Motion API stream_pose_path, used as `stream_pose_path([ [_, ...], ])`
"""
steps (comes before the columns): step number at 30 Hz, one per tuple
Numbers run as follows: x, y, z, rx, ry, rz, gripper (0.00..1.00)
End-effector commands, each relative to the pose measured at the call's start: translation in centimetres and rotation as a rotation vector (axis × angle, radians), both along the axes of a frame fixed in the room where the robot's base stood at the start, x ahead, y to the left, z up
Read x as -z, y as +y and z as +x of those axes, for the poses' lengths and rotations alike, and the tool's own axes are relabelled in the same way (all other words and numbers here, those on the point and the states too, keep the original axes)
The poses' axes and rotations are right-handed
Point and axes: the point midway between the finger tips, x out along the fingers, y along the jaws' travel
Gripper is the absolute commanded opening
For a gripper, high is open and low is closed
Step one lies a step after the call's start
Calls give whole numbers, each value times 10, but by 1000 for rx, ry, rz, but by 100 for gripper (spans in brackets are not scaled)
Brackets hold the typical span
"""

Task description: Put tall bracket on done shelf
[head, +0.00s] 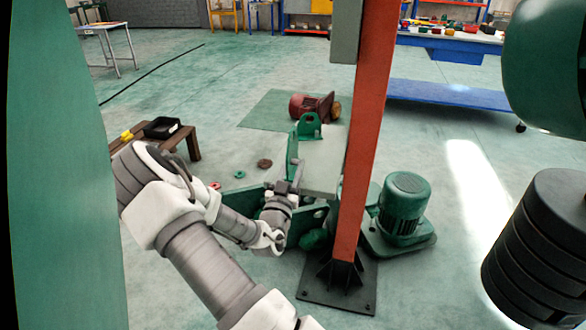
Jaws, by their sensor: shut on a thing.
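My gripper (293,182) is at the centre of the head view, in front of a pale grey flat surface (322,165). It is shut on a narrow upright green piece (292,153), seen almost edge-on, which looks like the tall bracket. The fingers hide its lower part, and I cannot tell whether it touches the grey surface. A green bracket with a hole (309,126) shows just behind the far edge of that surface. No label shows which surface is the done shelf.
An orange-red post (366,140) on a black foot stands right of my gripper. A green motor (404,200) is beside it. A large green plate with holes (312,218) lies below. A brown low table (165,143) is at left; a red machine (311,106) sits on a green mat behind.

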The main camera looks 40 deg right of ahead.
Motion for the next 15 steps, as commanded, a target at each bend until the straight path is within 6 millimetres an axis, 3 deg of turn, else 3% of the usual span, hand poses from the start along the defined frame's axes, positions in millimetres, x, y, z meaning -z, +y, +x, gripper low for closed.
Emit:
stream_pose_path([
  [10, 0, -1, 0, 1, -8, -4, 0],
  [11, 1, 0, 0, 1, -2, 0, 40],
  [15, 1, 0, 0, 1, -2, 0, 65],
])
